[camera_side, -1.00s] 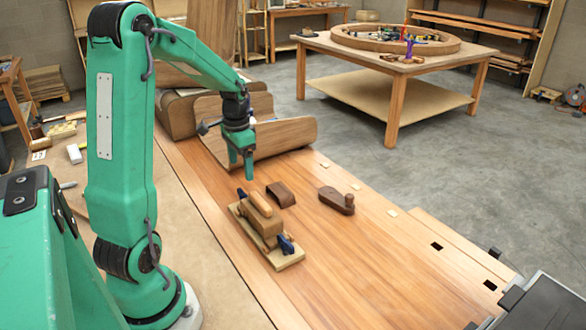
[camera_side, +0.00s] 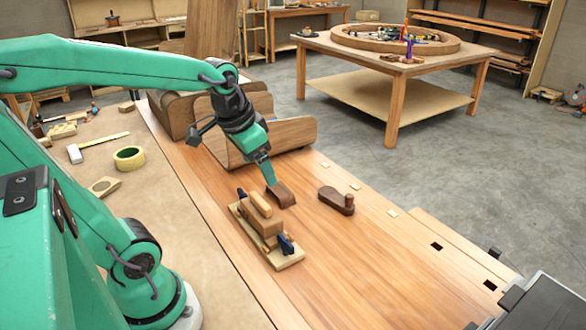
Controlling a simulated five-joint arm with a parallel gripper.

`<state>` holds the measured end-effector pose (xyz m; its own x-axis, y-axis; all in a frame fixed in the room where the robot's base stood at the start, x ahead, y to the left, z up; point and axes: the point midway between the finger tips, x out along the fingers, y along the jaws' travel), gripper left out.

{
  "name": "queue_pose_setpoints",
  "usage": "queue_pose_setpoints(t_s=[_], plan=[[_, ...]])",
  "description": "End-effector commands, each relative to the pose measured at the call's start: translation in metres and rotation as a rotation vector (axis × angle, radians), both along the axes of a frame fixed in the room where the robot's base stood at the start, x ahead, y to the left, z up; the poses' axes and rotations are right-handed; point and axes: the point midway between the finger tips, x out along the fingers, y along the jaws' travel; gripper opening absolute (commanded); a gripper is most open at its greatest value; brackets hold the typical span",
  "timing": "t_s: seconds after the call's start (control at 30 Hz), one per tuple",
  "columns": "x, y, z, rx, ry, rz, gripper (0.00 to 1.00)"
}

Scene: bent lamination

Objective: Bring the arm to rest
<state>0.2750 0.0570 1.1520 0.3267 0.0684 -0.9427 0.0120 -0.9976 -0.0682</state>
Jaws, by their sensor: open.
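My gripper (camera_side: 270,180) is in the side view, tilted down and to the right above the wooden bench (camera_side: 350,255). Its jaws are open, though the gap between the fingers is hard to see from this side. The fingertips overlap the upper left of a small dark brown curved block (camera_side: 284,197) in the picture; I cannot tell whether they touch it. Just left and in front of the gripper, a clamped wooden assembly (camera_side: 262,228) sits on a pale board (camera_side: 286,263), with dark blue clamp parts at both ends.
A dark wooden plane (camera_side: 336,201) lies to the right. Large curved wooden panels (camera_side: 285,138) stand behind the gripper. The bench front is clear. A dark machine (camera_side: 545,305) is at lower right.

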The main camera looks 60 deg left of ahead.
Motion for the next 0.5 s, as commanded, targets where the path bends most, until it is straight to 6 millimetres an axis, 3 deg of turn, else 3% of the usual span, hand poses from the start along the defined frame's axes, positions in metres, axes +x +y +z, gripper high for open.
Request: queue_pose_setpoints(t_s=[0.2,0.5], plan=[[-0.026,-0.034,0.009,-0.026,-0.088,-0.013,0.78],[-0.048,-0.056,0.011,-0.063,-0.154,-0.018,0.78]])
